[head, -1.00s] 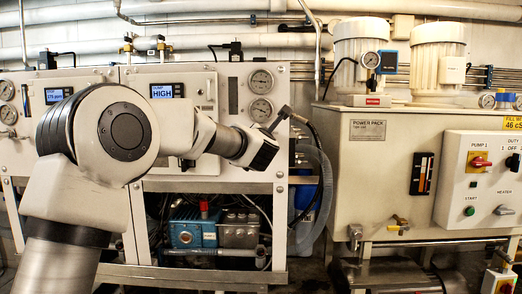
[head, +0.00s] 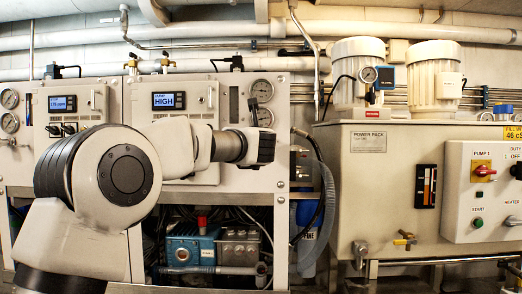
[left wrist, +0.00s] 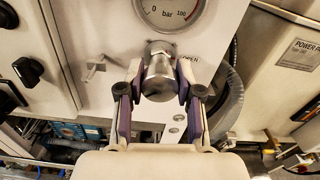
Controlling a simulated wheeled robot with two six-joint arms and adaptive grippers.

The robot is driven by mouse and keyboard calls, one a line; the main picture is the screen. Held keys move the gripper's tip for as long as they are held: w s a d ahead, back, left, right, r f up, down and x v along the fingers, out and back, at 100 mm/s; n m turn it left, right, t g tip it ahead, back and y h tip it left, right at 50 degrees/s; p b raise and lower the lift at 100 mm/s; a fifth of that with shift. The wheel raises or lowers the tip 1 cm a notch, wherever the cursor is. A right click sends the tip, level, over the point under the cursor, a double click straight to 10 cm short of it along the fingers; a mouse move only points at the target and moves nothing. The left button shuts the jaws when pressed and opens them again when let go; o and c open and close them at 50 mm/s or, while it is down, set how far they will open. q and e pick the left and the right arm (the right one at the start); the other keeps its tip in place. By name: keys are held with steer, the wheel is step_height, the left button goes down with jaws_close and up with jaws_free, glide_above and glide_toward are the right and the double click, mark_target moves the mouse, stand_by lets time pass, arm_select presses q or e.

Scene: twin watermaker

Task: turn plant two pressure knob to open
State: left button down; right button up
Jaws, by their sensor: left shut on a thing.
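The pressure knob (left wrist: 158,80) is a shiny metal cylinder below a round bar gauge (left wrist: 172,12) in the left wrist view. The word OPEN (left wrist: 190,58) is printed to its upper right. My left gripper (left wrist: 160,92) is shut on the knob, with one finger on each side. In the head view my left arm (head: 180,145) reaches across to the right end of the panel with the HIGH display (head: 168,101). The knob is hidden there, and the lower gauge (head: 263,117) is partly covered. My right gripper is not in view.
A power pack tank (head: 370,185) with two motors stands to the right, with a control box (head: 480,190) on its front. A clear hose (head: 326,215) hangs between panel and tank. A blue pump (head: 190,248) sits under the panel. Another small lever (left wrist: 95,68) lies left of the knob.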

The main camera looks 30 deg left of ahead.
arm_select(q)
steer(key=shift+n, duration=0.6)
steer(key=c, duration=0.7)
jaws_free()
steer(key=shift+c, duration=0.2)
steer(key=v, duration=0.7)
steer(key=shift+d, duration=0.2)
steer(key=shift+s, duration=0.15)
